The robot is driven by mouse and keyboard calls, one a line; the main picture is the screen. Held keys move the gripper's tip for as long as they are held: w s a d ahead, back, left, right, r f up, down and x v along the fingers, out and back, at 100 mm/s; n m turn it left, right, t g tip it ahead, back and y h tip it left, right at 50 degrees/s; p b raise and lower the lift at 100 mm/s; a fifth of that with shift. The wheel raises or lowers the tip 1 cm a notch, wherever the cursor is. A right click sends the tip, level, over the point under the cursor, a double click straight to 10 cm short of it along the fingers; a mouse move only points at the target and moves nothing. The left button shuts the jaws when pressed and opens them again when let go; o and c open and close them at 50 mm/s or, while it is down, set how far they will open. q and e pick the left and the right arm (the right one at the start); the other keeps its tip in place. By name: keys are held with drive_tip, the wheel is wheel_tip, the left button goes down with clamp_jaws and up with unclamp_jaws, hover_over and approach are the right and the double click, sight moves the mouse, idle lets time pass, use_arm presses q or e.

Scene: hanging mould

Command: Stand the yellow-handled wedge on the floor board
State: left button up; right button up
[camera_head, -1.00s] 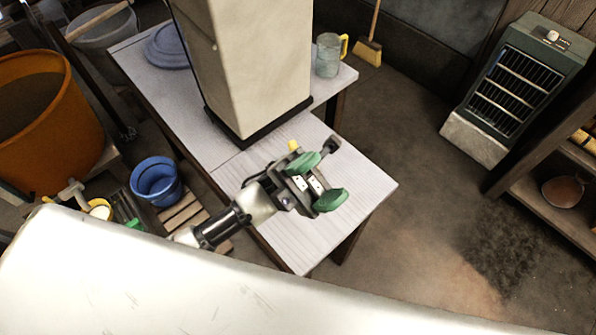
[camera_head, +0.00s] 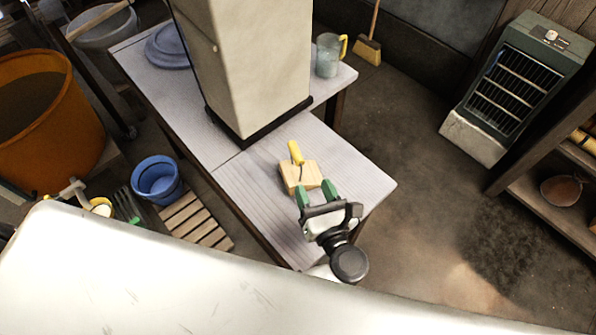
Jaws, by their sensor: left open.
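The wedge is a pale wooden block (camera_head: 299,177) with a yellow handle (camera_head: 296,153) that sticks up toward the back. It is on the near part of the light grey table (camera_head: 240,190). My left gripper (camera_head: 316,190) is open, its green fingertips at the block's near edge. I cannot tell whether they touch it. The fingers cover a little of the block's near side. A slatted wooden board (camera_head: 197,220) lies on the floor left of the table and looks bare. My right gripper is not in view.
A tall cream column (camera_head: 250,65) stands on the table behind the wedge. A blue bucket (camera_head: 157,180) stands beside the slatted board. The floor right of the table is clear.

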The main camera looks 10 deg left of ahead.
sight(301, 165)
use_arm(q)
drive_tip(key=p+x, duration=0.1)
drive_tip(key=x, duration=0.4)
drive_tip(key=shift+w+a, duration=0.2)
drive_tip(key=p+x, duration=0.2)
drive_tip(key=x, duration=0.2)
drive_tip(key=shift+w+a+p, duration=0.1)
drive_tip(key=shift+a+p, duration=0.1)
drive_tip(key=shift+p, duration=0.2)
drive_tip(key=shift+w+a+f, duration=0.2)
drive_tip(key=shift+w+a, duration=0.05)
drive_tip(key=shift+w, duration=0.05)
clamp_jaws()
